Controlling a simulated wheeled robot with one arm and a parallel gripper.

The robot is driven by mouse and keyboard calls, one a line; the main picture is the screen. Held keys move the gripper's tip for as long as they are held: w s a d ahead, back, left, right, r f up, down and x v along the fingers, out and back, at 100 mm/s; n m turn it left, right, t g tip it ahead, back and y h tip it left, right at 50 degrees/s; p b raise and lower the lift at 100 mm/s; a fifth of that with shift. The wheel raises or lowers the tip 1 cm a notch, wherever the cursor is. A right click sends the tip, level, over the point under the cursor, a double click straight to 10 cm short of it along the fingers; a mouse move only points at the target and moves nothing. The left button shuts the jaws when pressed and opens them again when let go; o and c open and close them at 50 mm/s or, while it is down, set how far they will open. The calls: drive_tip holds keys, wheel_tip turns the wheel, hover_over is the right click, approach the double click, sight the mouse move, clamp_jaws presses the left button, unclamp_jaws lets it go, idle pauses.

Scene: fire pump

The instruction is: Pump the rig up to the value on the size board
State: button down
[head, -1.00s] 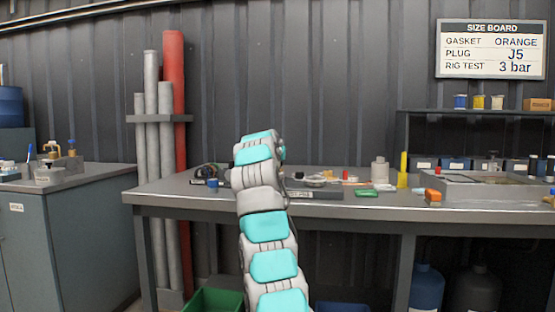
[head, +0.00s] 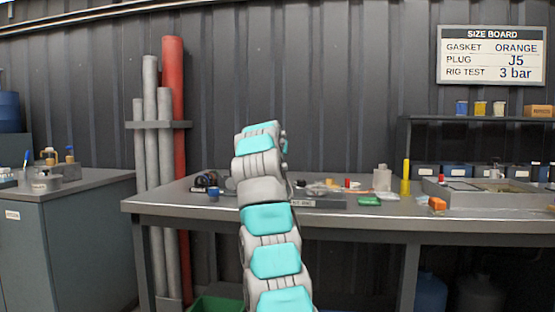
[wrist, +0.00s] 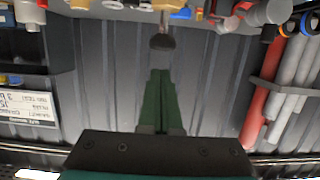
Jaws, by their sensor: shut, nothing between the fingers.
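The size board (head: 491,55) on the back wall reads gasket orange, plug J5 and rig test 3 bar. It also shows upside down in the wrist view (wrist: 30,106). My gripper (wrist: 160,73) has green fingers, which are closed together with nothing between them. In the wrist view a dark rounded knob on a pale stem (wrist: 162,41) shows just beyond the fingertips; I cannot tell whether they touch. In the head view my arm rises in front of the workbench (head: 330,220) and hides part of it. I cannot make out the rig's gauge or its reading.
A grey tray (head: 428,190) sits at the bench's right, beside a yellow cylinder (head: 405,178) and an orange block (head: 437,204). A green piece (head: 369,201) lies near the front edge. Grey and red pipes (head: 173,110) stand behind the bench. A cabinet (head: 65,240) stands left.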

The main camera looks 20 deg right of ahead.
drive_tip(key=b+v, duration=0.2)
drive_tip(key=v, duration=0.7)
drive_tip(key=shift+s, duration=0.1)
